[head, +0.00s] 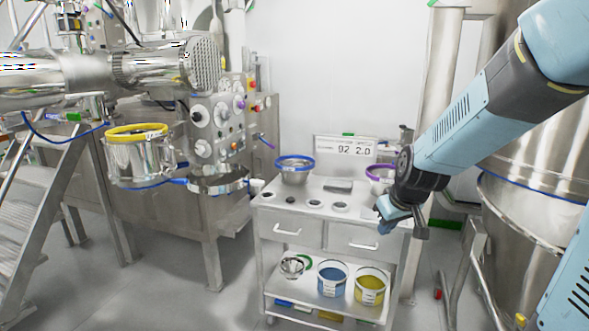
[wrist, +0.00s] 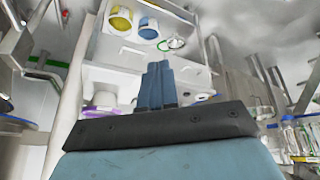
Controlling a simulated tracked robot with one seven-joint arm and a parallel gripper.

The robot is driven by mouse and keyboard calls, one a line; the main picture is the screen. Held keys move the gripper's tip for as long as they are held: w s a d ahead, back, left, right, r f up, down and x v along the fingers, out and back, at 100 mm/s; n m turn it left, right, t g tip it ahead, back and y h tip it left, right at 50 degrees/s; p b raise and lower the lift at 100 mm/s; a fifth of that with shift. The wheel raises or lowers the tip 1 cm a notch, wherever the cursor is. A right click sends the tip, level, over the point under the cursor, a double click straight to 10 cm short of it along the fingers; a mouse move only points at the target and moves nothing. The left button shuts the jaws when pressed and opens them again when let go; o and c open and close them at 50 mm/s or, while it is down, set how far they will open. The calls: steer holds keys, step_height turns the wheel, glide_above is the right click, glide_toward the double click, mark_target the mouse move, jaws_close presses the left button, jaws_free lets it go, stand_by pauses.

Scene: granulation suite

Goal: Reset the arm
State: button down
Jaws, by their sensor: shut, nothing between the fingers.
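My arm reaches in from the right in the head view, a light blue and dark grey limb. My gripper (head: 388,212) hangs at its end, in front of the right part of the cart (head: 278,254). In the wrist view the blue fingers of my gripper (wrist: 159,68) are pressed together with nothing between them. The gripper looks apart from the cart's drawers, though the exact gap cannot be told.
The cart top holds a blue-rimmed bowl (head: 294,168), a purple-rimmed bowl (head: 380,178) and a scale display (head: 345,149). Blue (head: 332,279) and yellow (head: 369,285) buckets stand on its lower shelf. A steel machine is left; a large steel vessel (head: 522,210) is right.

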steer(key=s+r+m, duration=0.2)
steer(key=s+r, duration=0.4)
steer(key=s, duration=0.4)
steer(key=s+d+r+m+h, duration=0.1)
steer(key=s+r, duration=0.5)
steer(key=s, duration=0.4)
steer(key=shift+s+r+m, duration=0.15)
steer(key=shift+s+m, duration=0.05)
steer(key=shift+m, duration=0.2)
